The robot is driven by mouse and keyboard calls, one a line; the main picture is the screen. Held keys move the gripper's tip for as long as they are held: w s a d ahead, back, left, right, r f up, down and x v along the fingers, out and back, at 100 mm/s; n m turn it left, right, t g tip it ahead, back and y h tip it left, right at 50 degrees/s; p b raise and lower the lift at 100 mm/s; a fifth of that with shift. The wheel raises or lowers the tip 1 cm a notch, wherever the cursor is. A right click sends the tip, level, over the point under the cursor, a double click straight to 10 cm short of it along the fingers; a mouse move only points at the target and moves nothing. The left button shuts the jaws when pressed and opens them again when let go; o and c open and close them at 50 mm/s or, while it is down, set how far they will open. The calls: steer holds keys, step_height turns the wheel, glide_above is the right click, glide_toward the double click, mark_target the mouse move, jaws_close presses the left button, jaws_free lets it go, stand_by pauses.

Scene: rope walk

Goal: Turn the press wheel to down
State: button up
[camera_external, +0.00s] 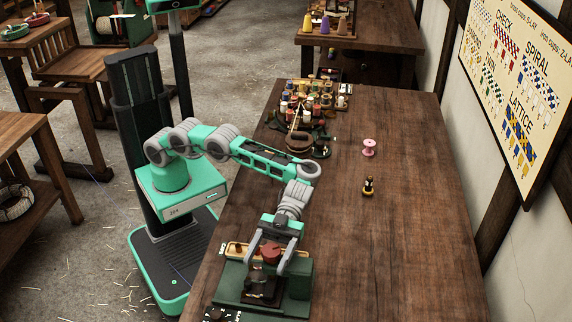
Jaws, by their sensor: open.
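The press (300,285) is a dark green machine at the near left edge of the long wooden table. Its wheel (271,253) looks like a dark red knob on top. My gripper (267,266) is above the press, pointing down, with its two grey fingers apart on either side of the red wheel. I cannot tell whether the fingers touch it. The wheel's up or down setting cannot be read at this size. Part of the press top is hidden behind my fingers.
A pink spool (369,147) and a small black and yellow bobbin (368,186) stand on the table's middle. A rack of several coloured spools (310,100) is at the far left part. The table's right side (420,250) is clear. A pattern chart (517,75) hangs on the wall.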

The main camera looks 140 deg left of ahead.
mark_target(271, 250)
steer(key=shift+s+a+f+b, duration=0.15)
steer(key=shift+a+f+b, duration=0.2)
steer(key=shift+b, duration=0.8)
steer(key=b+v, duration=0.2)
steer(key=b, duration=0.2)
step_height(271, 250, up, 7)
steer(key=p, duration=0.4)
steer(key=shift+s+f, duration=0.15)
steer(key=shift+r+p, duration=0.5)
steer(key=shift+p, duration=0.15)
